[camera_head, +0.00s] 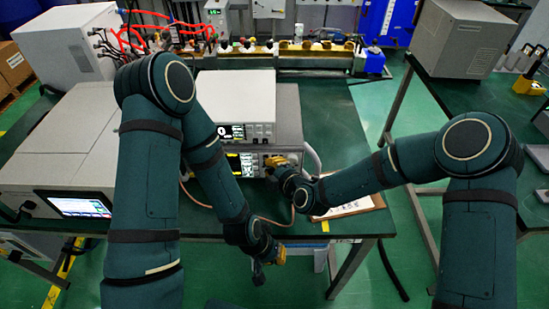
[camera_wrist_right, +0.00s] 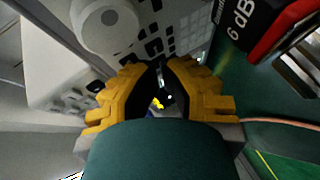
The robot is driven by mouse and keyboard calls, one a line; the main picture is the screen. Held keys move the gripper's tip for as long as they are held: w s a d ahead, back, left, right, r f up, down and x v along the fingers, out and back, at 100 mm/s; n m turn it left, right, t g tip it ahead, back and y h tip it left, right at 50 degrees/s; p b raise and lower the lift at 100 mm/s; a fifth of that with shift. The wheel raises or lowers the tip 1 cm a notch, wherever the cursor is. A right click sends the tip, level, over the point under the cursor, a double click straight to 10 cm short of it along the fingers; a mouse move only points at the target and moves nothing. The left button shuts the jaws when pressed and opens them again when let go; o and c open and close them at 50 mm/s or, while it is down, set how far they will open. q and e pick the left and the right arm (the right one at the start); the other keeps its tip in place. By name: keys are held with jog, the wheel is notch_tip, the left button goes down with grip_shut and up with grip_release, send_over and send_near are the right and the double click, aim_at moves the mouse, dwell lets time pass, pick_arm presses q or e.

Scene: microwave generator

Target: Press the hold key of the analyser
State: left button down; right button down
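The analyser appears to be the lower bench instrument (camera_head: 247,164) in the stack, with a lit display at its left front. My right gripper (camera_head: 279,162) is at the right part of its front panel. In the right wrist view the yellow fingers (camera_wrist_right: 160,66) come together at their tips, with nothing seen between them. A panel of dark keys (camera_wrist_right: 168,38) and a large round knob (camera_wrist_right: 105,22) lie just beyond the tips. I cannot read which key is the hold key, nor tell whether the tips touch one. My left gripper (camera_head: 268,262) hangs low in front of the bench edge.
A white instrument (camera_head: 236,95) sits on top of the stack. A large instrument with a screen (camera_head: 75,206) stands left. A clipboard with paper (camera_head: 347,207) lies right of the stack. A black and red block marked 6 dB (camera_wrist_right: 265,28) is close right of the fingers.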

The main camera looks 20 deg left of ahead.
jog(key=shift+s, duration=0.1)
dwell(0.4)
jog(key=shift+s+d, duration=0.2)
jog(key=shift+s, duration=0.4)
jog(key=s, duration=0.2)
jog(key=s+d+b, duration=0.1)
jog(key=s, duration=0.2)
jog(key=shift+d+b, duration=0.2)
jog(key=shift+b, duration=0.1)
jog(key=shift+w, duration=0.1)
dwell(0.7)
